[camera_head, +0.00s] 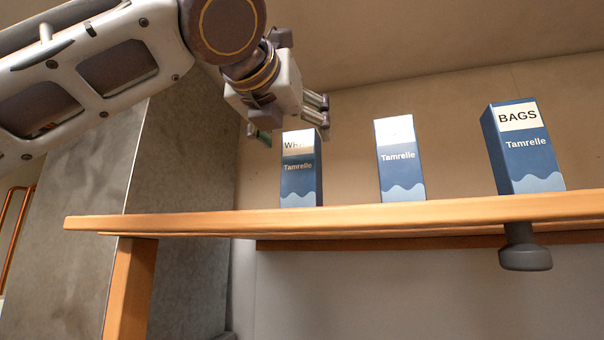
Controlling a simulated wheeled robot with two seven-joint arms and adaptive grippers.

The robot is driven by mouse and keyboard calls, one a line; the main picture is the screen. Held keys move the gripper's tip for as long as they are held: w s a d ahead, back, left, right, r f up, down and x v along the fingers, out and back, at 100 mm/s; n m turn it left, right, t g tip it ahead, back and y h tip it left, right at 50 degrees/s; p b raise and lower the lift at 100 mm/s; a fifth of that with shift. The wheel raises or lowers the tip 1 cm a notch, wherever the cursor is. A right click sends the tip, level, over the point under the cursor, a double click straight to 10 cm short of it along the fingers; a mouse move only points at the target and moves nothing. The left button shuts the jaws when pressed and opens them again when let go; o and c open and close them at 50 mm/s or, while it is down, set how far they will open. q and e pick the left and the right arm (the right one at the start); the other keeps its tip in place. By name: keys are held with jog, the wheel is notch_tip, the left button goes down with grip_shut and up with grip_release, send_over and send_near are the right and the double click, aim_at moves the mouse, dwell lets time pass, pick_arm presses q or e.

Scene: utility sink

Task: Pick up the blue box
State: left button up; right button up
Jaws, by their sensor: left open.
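Three upright blue boxes with pale labels and the word "Tamrelle" stand apart in a row on a wooden shelf (400,216). The left blue box (299,182) has a label partly hidden by my gripper, with "W" showing. The middle blue box (401,172) has a washed-out label. The right blue box (524,158) reads "BAGS" and looks largest. My left gripper (292,127) is open, at the top of the left box, with its fingers in front of or around it; I cannot tell whether they touch. My right gripper is not in view.
A grey concrete pillar (180,200) stands left of the boxes, behind my left arm. A wooden support (130,285) holds the shelf's left end. A dark knob (525,250) hangs under the shelf at right. Copper pipes (14,225) show at far left. Gaps between boxes are clear.

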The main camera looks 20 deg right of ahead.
aim_at(298, 133)
pick_arm(q)
jog(key=p+x, duration=0.1)
jog(key=x, duration=0.3)
jog(key=shift+p, duration=0.3)
jog(key=shift+w+d, duration=0.3)
jog(key=shift+w, duration=0.15)
jog(key=shift+a, duration=0.1)
jog(key=shift+c, duration=0.6)
jog(key=c, duration=1.5)
